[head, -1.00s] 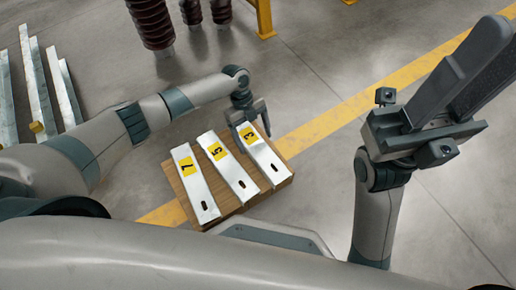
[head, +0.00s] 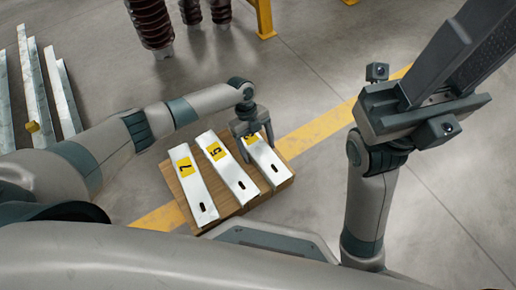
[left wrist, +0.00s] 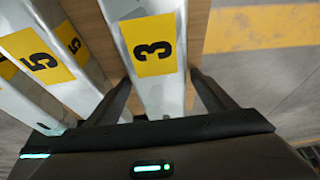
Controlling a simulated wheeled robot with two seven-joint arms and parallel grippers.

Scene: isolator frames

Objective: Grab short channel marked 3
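The short channel marked 3 (head: 268,166) is a white metal piece, the rightmost of three lying side by side on a wooden block (head: 176,190). Its yellow label shows clearly in the left wrist view (left wrist: 153,48), but is mostly hidden by my gripper in the head view. My left gripper (head: 255,148) is open over the far part of this channel. In the left wrist view its fingers (left wrist: 160,98) stand on either side of the channel, with gaps visible. My right gripper (head: 468,55) is raised at the right, pointing up, away from the channels; its finger gap is unclear.
The channel marked 5 (head: 228,168) lies close left of channel 3, and the channel marked 7 (head: 192,185) is farther left. Long metal profiles (head: 35,90) lie at the far left. Ribbed brown insulators (head: 152,22) and a yellow stand (head: 264,18) are at the back.

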